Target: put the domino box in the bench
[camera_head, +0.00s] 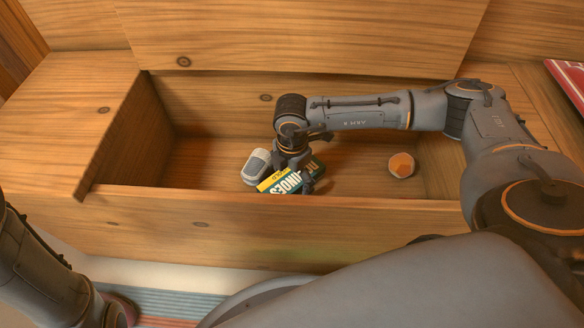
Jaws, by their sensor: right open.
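The wooden bench (230,220) stands in front of me with its lid (310,35) raised and its inside open to view. The domino box (271,183), green and yellow with white lettering, is inside the bench near the front wall, tilted in the picture. My right gripper (303,180) reaches down into the bench right at the domino box and is open. Its fingers partly cover the box, and I cannot tell whether they touch it. My left arm shows at the lower left, but its gripper cannot be made out.
Inside the bench, a grey and white rounded object (256,167) lies left of the domino box. An orange and pale faceted object (401,165) lies to the right. The left part of the bench floor is clear. A red striped item (570,82) rests at the right.

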